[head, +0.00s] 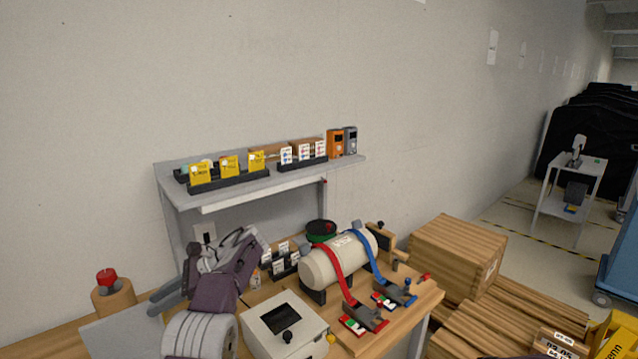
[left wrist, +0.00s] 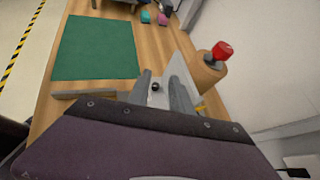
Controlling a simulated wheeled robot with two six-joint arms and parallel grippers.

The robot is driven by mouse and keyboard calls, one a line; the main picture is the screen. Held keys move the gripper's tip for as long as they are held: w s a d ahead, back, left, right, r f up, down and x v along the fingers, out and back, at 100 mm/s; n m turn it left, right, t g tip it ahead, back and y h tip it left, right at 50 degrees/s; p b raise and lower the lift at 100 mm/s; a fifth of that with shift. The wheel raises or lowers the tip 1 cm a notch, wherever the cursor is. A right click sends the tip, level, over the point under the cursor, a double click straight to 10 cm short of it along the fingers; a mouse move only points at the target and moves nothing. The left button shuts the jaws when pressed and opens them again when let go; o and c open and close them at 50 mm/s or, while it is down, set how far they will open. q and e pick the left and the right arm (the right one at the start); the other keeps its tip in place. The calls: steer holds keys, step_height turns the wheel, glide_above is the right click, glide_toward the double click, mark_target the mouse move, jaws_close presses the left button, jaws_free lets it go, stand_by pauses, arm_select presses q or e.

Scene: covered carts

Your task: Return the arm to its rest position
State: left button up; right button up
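My left arm (head: 222,282), with purple and grey links, stands folded at the lower left of the bench in the head view. Its gripper (head: 165,297) points left, low over a grey plate (head: 125,330). In the left wrist view the two grey fingers (left wrist: 161,84) are apart, with a gap between them. A small black knob shows in that gap, and I cannot tell how far beyond the fingers it is. I see nothing held. My right gripper is not in view.
A wooden cylinder with a red top (head: 112,297) stands close by the left gripper. A white box (head: 283,325) and a strapped cream tank (head: 338,260) stand right of the arm. A grey shelf (head: 270,180) rises behind. A green mat (left wrist: 97,48) lies on the bench.

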arm_select(q)
steer(key=s+d+f+n+t+h, duration=0.2)
steer(key=s+d+f+n+h, duration=0.4)
steer(key=s, duration=0.5)
steer(key=s+d+f+n+t+h, duration=0.2)
steer(key=s+d+f+n+h, duration=0.4)
steer(key=s+d+f, duration=0.5)
steer(key=shift+s+d+n+t, duration=0.3)
steer(key=shift+d+n+t, duration=0.15)
steer(key=shift+n, duration=0.45)
